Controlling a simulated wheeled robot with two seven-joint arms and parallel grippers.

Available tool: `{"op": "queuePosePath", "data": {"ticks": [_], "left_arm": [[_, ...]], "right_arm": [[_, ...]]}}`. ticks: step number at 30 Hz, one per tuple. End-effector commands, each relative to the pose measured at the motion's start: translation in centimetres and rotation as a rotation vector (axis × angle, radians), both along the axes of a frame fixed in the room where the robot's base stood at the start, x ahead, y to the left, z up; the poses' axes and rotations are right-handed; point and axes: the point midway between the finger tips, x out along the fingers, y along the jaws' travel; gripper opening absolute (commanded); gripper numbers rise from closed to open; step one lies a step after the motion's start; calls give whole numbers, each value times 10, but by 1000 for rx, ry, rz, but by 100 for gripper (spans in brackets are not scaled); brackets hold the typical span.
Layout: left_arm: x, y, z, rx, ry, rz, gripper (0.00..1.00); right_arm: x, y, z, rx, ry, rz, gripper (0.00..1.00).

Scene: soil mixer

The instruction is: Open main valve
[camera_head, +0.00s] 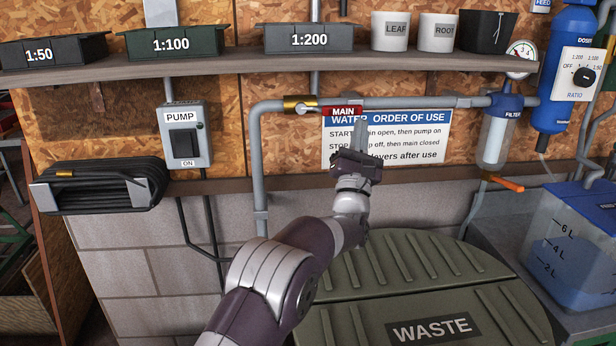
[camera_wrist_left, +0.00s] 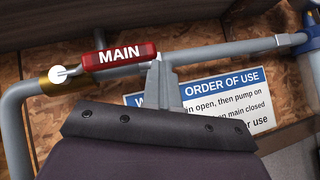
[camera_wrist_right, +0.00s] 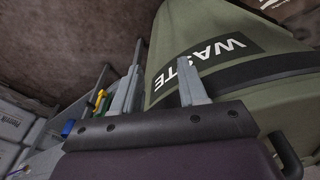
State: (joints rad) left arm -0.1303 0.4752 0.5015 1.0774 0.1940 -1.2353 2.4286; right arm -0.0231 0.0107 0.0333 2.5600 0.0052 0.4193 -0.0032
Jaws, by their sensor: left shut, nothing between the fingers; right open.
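The main valve has a red lever (camera_head: 342,111) labelled MAIN and a brass body (camera_head: 298,103) on the grey pipe. The lever lies nearly along the pipe, pointing right. It also shows in the left wrist view (camera_wrist_left: 120,56), with the brass body (camera_wrist_left: 62,80) at its left end. My left gripper (camera_head: 359,126) is shut and empty, fingers pointing up, just below the lever's right end. In the left wrist view its fingertips (camera_wrist_left: 158,66) are beside that end; I cannot tell whether they touch. My right gripper (camera_wrist_right: 160,60) is open and empty near the waste bin.
A pump switch box (camera_head: 185,136) hangs left of the pipe. The order-of-use sign (camera_head: 430,125) is behind my left gripper. A filter (camera_head: 496,135) with an orange lever (camera_head: 505,184) is to the right. The green waste bin (camera_head: 400,265) stands below; a shelf (camera_head: 250,65) runs above.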

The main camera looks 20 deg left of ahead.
Motion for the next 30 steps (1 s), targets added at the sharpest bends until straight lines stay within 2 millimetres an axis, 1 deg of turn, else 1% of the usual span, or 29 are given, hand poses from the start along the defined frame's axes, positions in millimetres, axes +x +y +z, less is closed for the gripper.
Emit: {"op": "queuePosePath", "data": {"ticks": [1, 2, 9, 15, 21, 30], "left_arm": [[-7, -1, 0, -1, -11, -2, 0], [-11, -2, -5, 0, -9, -1, 0], [-50, -6, -50, -1, 8, -1, 0], [-76, -9, -76, -1, 14, -1, 0], [-87, -9, -86, -1, 15, -1, 0], [-88, -9, -87, -1, 17, -1, 0]], "right_arm": [[0, 0, -4, 0, 0, 0, 43], [0, 0, -5, 0, 0, 0, 43], [0, 0, -19, 0, 0, 0, 43], [0, 0, -24, 0, 0, 0, 43], [0, 0, -26, 0, 0, 0, 43], [0, 0, -25, 0, 0, 0, 43]]}}
